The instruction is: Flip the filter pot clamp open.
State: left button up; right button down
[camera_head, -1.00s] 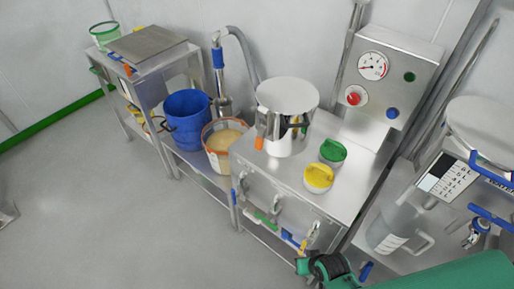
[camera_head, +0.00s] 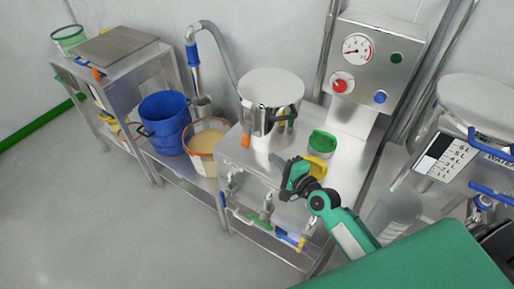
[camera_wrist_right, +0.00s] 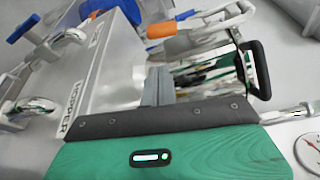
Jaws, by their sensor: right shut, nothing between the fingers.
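The filter pot (camera_head: 268,92) is a shiny steel pot with a flat lid and a black side handle, standing on the steel bench. The clamp (camera_head: 245,139) shows as an orange-tipped lever hanging down at the pot's front left. In the right wrist view the clamp's orange grip (camera_wrist_right: 161,30) and metal rods lie beyond the fingers, beside the pot's mirror-like wall (camera_wrist_right: 210,72). My right gripper (camera_head: 277,159) is shut and empty in front of the pot, right of the clamp and apart from it. My left gripper is not in view.
A green cup (camera_head: 322,142) and a yellow one (camera_head: 317,167), partly hidden by my gripper, stand right of the pot. A gauge panel (camera_head: 372,62) rises behind. A blue bucket (camera_head: 165,120) and a tub (camera_head: 203,150) stand left. Valves (camera_head: 265,210) line the bench front.

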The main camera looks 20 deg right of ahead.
aim_at(246, 135)
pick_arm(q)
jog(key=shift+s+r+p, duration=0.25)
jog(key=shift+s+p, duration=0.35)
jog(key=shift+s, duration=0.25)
pick_arm(e)
jog(key=x, duration=0.9)
jog(key=shift+w+a, duration=0.1)
jog(key=shift+w, duration=0.25)
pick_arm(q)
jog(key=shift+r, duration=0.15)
pick_arm(e)
jog(key=shift+w, duration=0.1)
